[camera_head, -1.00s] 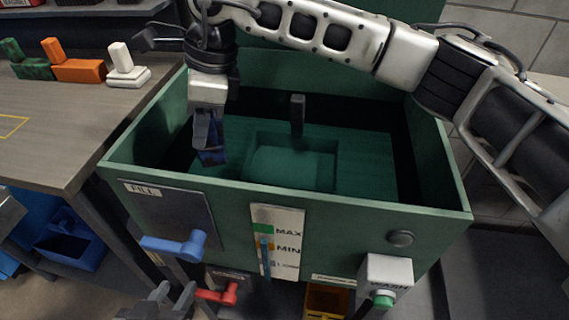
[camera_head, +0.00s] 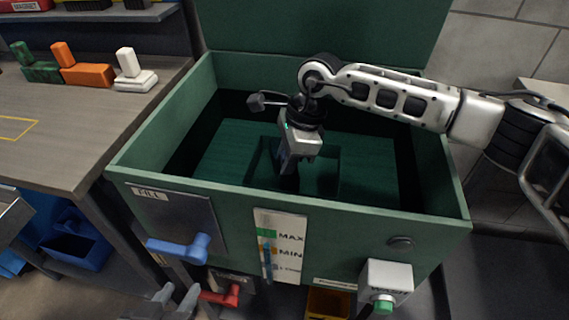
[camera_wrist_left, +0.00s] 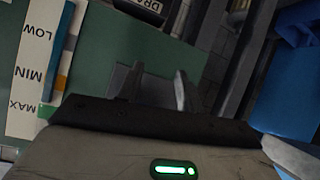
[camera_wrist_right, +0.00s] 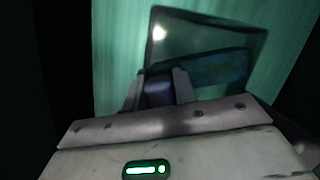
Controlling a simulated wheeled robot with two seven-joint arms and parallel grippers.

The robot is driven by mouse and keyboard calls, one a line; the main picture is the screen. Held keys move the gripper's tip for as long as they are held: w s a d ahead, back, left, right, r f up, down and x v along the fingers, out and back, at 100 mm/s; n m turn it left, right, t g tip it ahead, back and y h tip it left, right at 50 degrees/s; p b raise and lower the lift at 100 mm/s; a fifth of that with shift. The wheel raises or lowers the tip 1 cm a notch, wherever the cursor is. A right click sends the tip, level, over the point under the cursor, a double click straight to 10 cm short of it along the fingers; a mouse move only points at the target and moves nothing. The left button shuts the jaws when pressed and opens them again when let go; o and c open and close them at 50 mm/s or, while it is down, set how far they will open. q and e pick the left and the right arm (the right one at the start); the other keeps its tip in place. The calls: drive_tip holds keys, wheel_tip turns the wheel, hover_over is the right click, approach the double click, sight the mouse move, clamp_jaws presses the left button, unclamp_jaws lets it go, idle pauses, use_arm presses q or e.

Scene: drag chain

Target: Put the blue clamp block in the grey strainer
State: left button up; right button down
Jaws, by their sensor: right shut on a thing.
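My right gripper (camera_head: 290,175) reaches down into the green tank, over the sunken square in its floor. In the right wrist view it is shut on the dark blue upright of the blue clamp block (camera_wrist_right: 158,92), whose mottled blue base (camera_wrist_right: 220,72) shows beyond the fingers. Whether the block touches the floor I cannot tell. My left gripper (camera_head: 174,303) is open and empty, low in front of the tank; its fingers show apart in the left wrist view (camera_wrist_left: 157,90). A grey metal piece (camera_head: 10,213) shows at the left edge; I cannot tell whether it is the strainer.
The green tank (camera_head: 350,212) has high walls. Its front carries a blue handle (camera_head: 180,247), a red handle (camera_head: 222,296) and a box with a green button (camera_head: 385,285). Green, orange (camera_head: 85,72) and white blocks stand on the bench. Blue bins (camera_head: 75,245) sit below.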

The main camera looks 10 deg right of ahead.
drive_tip(key=shift+f, duration=0.5)
drive_tip(key=shift+f, duration=0.2)
drive_tip(key=c, duration=1.1)
unclamp_jaws()
drive_tip(key=shift+r, duration=0.15)
drive_tip(key=v, duration=1.2)
